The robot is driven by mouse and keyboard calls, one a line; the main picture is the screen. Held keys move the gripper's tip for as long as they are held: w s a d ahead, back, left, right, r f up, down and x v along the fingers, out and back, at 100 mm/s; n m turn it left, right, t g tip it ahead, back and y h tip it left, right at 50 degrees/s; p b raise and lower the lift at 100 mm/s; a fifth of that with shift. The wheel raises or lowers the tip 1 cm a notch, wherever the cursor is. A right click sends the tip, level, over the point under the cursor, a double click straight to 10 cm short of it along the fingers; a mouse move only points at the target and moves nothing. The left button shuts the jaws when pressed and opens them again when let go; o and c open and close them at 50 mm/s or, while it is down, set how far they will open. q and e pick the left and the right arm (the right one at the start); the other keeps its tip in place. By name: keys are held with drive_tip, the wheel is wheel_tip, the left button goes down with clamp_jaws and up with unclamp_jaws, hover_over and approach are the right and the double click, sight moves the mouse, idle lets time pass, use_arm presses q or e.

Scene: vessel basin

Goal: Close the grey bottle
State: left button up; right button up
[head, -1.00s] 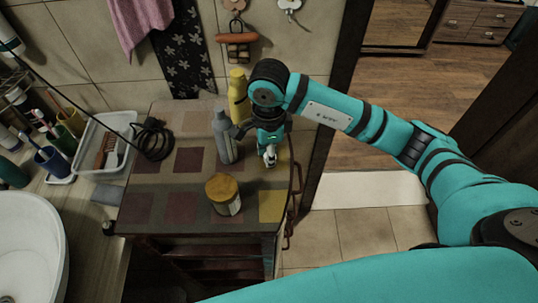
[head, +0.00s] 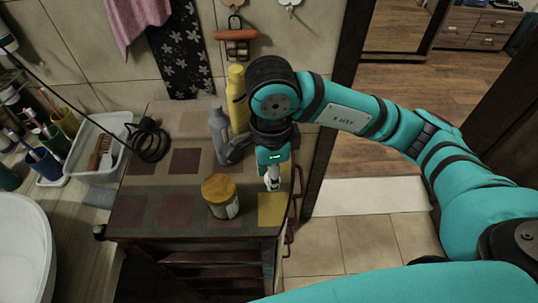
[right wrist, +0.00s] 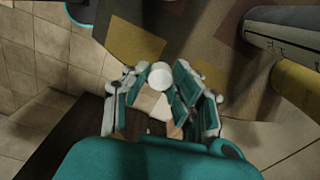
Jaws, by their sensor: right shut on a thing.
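The grey bottle (head: 220,131) stands upright on the cabinet top, left of my right arm's wrist; part of it is covered by my wrist hardware. It also shows at the upper right of the right wrist view (right wrist: 283,33). My right gripper (head: 272,182) is above the front right of the cabinet top, to the right of and nearer than the bottle. In the right wrist view its fingers (right wrist: 159,95) are shut on a small white round piece (right wrist: 159,77), which looks like a cap. My left gripper is not in view.
A yellow bottle (head: 237,100) stands behind the grey bottle. A jar with a yellow lid (head: 220,188) stands left of my right gripper. A black cable coil (head: 148,140) lies at the cabinet's left. A white tray (head: 84,150) and basin (head: 22,235) are further left.

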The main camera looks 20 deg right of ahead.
drive_tip(key=s, duration=0.2)
drive_tip(key=s+a, duration=0.1)
drive_tip(key=s, duration=0.2)
drive_tip(key=s+a+b, duration=0.1)
drive_tip(key=s, duration=0.1)
drive_tip(key=shift+s+r, duration=0.35)
drive_tip(key=shift+r, duration=0.05)
